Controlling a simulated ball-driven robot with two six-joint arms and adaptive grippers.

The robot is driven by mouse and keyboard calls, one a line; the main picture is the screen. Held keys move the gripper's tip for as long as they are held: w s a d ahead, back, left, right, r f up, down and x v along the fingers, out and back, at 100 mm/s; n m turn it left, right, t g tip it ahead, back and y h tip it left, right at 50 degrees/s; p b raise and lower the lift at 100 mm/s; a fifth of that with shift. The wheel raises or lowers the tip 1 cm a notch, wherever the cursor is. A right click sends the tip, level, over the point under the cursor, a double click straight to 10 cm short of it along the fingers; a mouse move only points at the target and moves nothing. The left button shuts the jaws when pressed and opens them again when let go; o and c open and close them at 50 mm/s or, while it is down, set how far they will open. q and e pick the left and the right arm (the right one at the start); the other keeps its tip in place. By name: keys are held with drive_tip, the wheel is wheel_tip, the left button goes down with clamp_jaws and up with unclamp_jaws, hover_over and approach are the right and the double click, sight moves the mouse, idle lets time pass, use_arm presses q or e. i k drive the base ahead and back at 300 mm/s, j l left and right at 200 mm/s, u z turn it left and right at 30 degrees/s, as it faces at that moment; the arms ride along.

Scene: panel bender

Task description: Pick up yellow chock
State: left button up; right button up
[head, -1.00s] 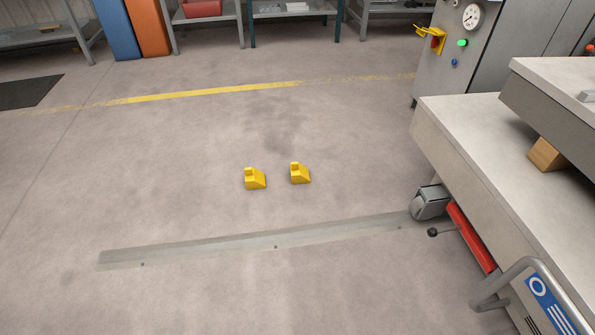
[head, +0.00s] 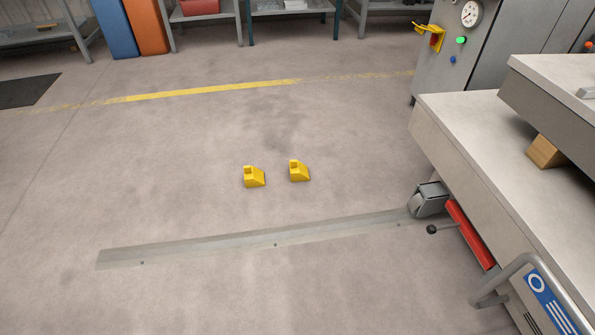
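Two yellow chocks lie on the bare concrete floor near the middle of the head view. The left chock (head: 254,177) and the right chock (head: 299,171) sit side by side with a small gap between them. Each is a small wedge with a raised block on one end. Neither of my grippers shows in the head view, and nothing touches the chocks.
A metal floor strip (head: 250,240) runs in front of the chocks, and a yellow line (head: 210,91) behind. A machine bed (head: 480,150) with a caster wheel (head: 428,201) and a red part (head: 470,235) stands at right. Floor around the chocks is clear.

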sight(299, 172)
drive_tip(key=i+j+z, duration=0.1)
drive_tip(key=i+j, duration=0.35)
drive_tip(key=i, duration=0.3)
drive_tip(key=i+j+z, duration=0.1)
drive_tip(key=i+j, duration=0.35)
drive_tip(key=i, duration=0.3)
drive_tip(key=i+j+z, duration=0.15)
drive_tip(key=i+j, duration=0.4)
drive_tip(key=i, duration=0.2)
